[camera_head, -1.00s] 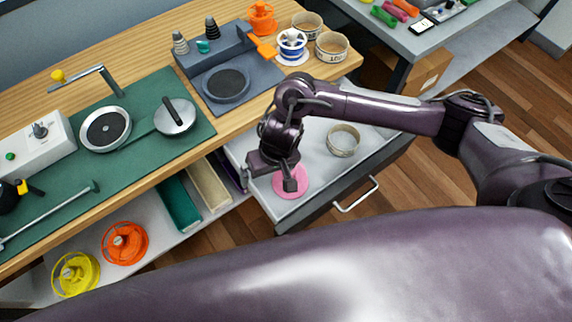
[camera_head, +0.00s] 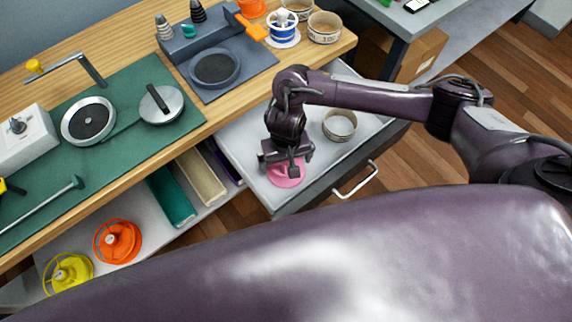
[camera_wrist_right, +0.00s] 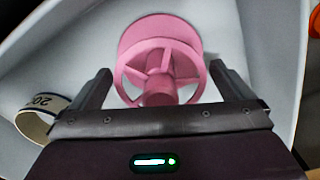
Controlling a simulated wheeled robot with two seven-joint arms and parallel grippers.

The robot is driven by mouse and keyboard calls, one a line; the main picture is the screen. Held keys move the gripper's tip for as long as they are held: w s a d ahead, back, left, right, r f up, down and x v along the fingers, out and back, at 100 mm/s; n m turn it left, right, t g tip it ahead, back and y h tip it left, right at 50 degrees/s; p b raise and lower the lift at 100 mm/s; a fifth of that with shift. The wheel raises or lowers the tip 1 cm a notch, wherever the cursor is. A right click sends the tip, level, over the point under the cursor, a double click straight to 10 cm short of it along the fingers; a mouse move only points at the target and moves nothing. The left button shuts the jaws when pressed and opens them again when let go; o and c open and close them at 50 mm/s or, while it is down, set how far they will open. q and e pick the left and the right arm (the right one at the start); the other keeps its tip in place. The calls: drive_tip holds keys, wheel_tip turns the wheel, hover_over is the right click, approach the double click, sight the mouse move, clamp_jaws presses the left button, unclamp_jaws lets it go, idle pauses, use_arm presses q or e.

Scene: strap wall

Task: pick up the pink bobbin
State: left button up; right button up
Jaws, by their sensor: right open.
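The pink bobbin (camera_wrist_right: 160,50) lies in the open white drawer (camera_head: 245,137). In the head view the pink bobbin (camera_head: 284,178) is partly hidden under my right gripper (camera_head: 285,165). In the right wrist view my right gripper (camera_wrist_right: 160,85) is open, with one finger on each side of the bobbin's near spoked flange and hub. I see a gap between the fingers and the bobbin. My left gripper does not show in the head view.
A beige ring-shaped roll (camera_head: 340,125) lies in the same drawer, right of the bobbin. An orange bobbin (camera_head: 118,241) and a yellow bobbin (camera_head: 68,272) sit on the lower shelf. The drawer front with its handle (camera_head: 356,180) stands out from the bench.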

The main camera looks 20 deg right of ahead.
drive_tip(key=c, duration=1)
drive_tip(key=shift+r, duration=0.15)
